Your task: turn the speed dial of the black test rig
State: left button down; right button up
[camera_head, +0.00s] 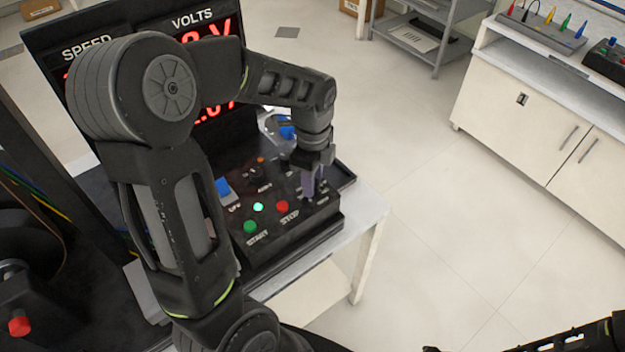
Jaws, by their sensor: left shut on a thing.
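The black test rig (290,236) stands on a light table, with a sloped control panel that carries a green START button (250,227), a red STOP button (282,206), a lit green lamp (258,207) and a blue switch (223,187). My left gripper (309,190) points down at the right part of this panel. It is shut on the speed dial, which its fingers hide almost wholly. I cannot tell the dial's setting.
A black display board (50,42) with SPEED and VOLTS red digits stands behind the panel, partly covered by my left arm. A machine with a red knob (19,326) is at lower left. White cabinets (530,115) stand at right. The floor between is clear.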

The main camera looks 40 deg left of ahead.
pick_arm(q)
jog(key=n, duration=0.5)
jog(key=shift+n+b, duration=0.3)
jog(key=shift+b, duration=0.1)
jog(key=n, duration=0.5)
jog(key=shift+b, duration=0.4)
jog(key=n, duration=0.5)
jog(key=shift+n+b, duration=0.35)
jog(key=shift+n, duration=0.05)
jog(key=n, duration=0.5)
jog(key=c, duration=1.1)
grip_release()
jog(key=shift+o, duration=0.2)
